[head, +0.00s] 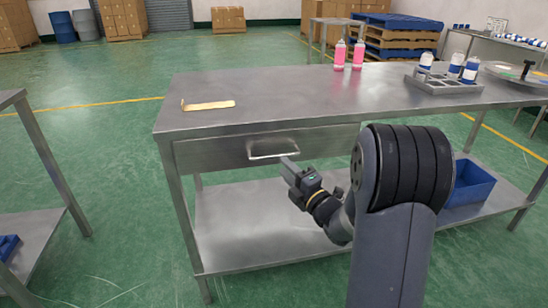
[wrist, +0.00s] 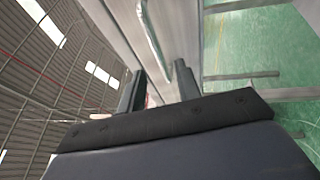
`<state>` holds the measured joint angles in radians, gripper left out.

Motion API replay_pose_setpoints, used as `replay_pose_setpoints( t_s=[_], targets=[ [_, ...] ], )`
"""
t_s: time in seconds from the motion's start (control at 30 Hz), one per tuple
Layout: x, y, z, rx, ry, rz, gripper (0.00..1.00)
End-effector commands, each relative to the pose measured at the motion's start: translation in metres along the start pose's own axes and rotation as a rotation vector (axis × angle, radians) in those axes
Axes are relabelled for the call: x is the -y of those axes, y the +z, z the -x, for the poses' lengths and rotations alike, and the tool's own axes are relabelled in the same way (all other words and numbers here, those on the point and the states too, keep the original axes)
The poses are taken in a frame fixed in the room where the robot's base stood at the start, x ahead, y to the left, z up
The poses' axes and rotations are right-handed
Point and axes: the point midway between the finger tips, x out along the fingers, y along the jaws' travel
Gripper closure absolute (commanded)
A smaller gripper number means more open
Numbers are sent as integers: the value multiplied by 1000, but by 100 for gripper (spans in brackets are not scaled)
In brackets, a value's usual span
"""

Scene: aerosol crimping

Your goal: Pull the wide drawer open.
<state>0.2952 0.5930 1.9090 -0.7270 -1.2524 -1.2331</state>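The wide drawer (head: 215,153) sits under the steel table top, its front looking flush with the frame. Its bar handle (head: 273,156) is on the front; in the wrist view a pale bar that looks like this handle (wrist: 152,32) lies ahead of my fingers. My gripper (head: 287,163) is just in front of and slightly below the handle's right end in the head view. In the wrist view my gripper (wrist: 158,80) has its two dark fingers apart with a gap between them. I see no contact with the handle.
On the table top (head: 300,95) are a tan piece (head: 208,105), two pink bottles (head: 340,55), and a grey rack (head: 440,84) with blue-and-white containers. A blue bin (head: 470,185) stands on the lower shelf. Another steel table stands at left, with open green floor between.

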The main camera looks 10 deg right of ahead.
Motion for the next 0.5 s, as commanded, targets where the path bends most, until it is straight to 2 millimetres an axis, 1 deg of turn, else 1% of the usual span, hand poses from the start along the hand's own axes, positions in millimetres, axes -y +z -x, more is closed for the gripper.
replay_pose_setpoints(
  t_s=[0.03,0.2,0.33,0.5],
  targets=[
    [0,-1,-11,-4,1,0,68],
    [1,-1,-41,-2,0,-2,68],
    [0,-1,-57,-1,0,-1,68],
    [0,0,-65,1,-1,-2,68]
  ],
)
